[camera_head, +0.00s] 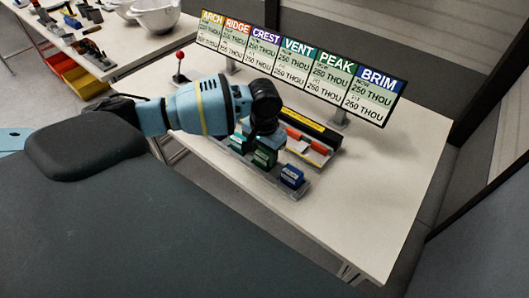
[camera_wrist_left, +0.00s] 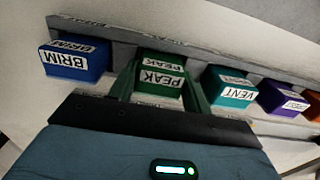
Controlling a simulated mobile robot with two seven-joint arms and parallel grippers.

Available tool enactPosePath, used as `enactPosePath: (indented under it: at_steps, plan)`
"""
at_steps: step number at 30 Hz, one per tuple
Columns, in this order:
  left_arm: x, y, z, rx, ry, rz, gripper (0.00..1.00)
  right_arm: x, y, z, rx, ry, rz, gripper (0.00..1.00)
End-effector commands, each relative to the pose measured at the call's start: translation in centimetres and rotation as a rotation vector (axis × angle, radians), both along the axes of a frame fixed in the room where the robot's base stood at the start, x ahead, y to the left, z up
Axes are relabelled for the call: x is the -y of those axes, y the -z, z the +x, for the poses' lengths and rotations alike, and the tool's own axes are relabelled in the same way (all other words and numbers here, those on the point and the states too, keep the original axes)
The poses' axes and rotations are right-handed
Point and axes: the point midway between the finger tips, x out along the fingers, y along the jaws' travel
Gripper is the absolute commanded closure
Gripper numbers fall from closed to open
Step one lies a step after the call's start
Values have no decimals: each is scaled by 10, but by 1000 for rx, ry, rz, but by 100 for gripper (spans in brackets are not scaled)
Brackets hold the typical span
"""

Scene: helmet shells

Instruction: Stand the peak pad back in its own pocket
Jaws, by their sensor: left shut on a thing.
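The green peak pad (camera_wrist_left: 160,76), labelled PEAK, stands between the two fingers of my left gripper (camera_wrist_left: 158,92) in the left wrist view, and the gripper is shut on it. In the head view the peak pad (camera_head: 265,157) shows just below my left gripper (camera_head: 264,142), over the grey pad rack (camera_head: 290,193). The blue brim pad (camera_wrist_left: 70,62) and the teal vent pad (camera_wrist_left: 230,90) stand on either side of it. The pocket under the peak pad is hidden, so I cannot tell whether the pad touches its floor. My right gripper is not in view.
The brim pad also shows in the head view (camera_head: 292,176). A purple pad (camera_wrist_left: 284,98) stands beyond the vent pad. Behind the rack is a holder with red rolls (camera_head: 310,143). A sign board (camera_head: 300,70) stands behind. The white table (camera_head: 385,190) is clear at right.

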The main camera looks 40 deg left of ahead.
Motion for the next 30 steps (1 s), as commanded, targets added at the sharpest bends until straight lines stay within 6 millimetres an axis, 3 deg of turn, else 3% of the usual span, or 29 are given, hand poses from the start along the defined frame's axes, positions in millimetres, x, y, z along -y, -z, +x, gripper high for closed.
enactPosePath:
  at_steps: [8, 9, 14, 24, 30]
  plan:
    - [0, 1, 0, 3, 0, -1, 74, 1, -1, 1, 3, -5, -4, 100]
    - [0, 1, 1, 3, 0, 0, 50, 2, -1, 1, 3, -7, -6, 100]
    - [0, 1, 1, 3, 0, 0, 30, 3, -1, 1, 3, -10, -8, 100]
    - [0, -1, 1, 3, 0, 0, 30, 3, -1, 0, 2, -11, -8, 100]
    - [0, -29, 2, 9, 0, -2, 30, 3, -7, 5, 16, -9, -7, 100]
